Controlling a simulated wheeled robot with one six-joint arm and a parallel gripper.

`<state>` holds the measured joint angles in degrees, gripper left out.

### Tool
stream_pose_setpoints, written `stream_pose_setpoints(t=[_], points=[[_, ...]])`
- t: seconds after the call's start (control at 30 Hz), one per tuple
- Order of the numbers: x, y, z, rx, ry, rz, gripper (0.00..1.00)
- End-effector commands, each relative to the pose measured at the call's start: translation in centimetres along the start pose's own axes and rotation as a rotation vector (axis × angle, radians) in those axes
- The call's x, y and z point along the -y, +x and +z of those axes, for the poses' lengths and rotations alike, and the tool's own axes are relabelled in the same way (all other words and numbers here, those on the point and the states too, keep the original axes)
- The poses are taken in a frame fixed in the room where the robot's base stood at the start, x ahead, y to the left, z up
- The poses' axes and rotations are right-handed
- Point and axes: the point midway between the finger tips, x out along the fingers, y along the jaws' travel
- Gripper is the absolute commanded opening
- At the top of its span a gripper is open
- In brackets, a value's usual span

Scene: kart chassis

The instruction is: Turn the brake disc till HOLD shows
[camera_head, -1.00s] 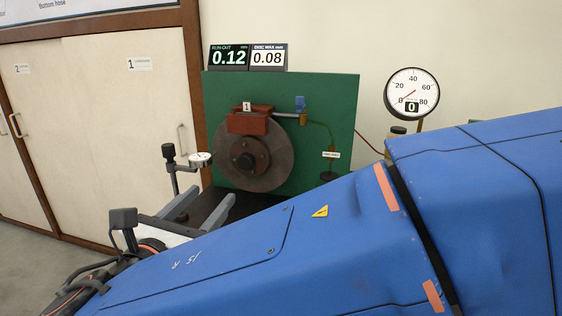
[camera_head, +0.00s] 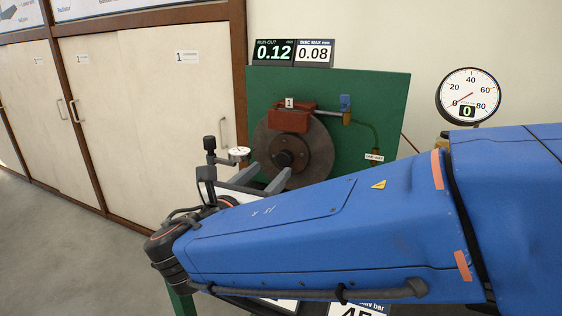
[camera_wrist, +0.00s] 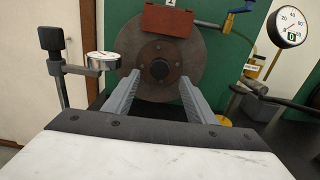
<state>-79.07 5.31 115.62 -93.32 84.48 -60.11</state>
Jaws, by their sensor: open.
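The brown, rusty brake disc (camera_head: 319,153) stands upright before a green board, with a dark hub at its centre. A red caliper (camera_head: 290,120) marked 1 covers its upper edge. The disc (camera_wrist: 130,60) also faces me in the wrist view. My gripper (camera_wrist: 159,77) is open, its two grey fingers apart and pointing at the disc on either side of the hub below the caliper. Nothing is between them; I cannot tell whether the tips touch the disc. A RUN-OUT display (camera_head: 274,53) reads 0.12, beside a DISC MAX sign (camera_head: 314,53) reading 0.08. No HOLD shows.
A dial gauge (camera_head: 239,154) on a black post stands left of the disc, close to my left finger. A pressure gauge (camera_head: 468,96) reading 0 is at the right. A blue-handled fitting (camera_head: 345,103) and hose sit right of the caliper. Cabinets (camera_head: 150,130) line the left.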

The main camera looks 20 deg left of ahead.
Motion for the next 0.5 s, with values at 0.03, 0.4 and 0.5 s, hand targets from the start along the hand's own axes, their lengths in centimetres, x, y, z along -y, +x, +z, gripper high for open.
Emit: stream_pose_setpoints(t=[0.03,0.4,0.5], points=[[0.1,0.9,0.0,0.000,0.000,-0.003,0.51],[0.1,6.2,0.0,-0.001,0.000,-0.002,0.51],[0.1,7.0,0.0,0.000,0.000,-0.002,0.51]])
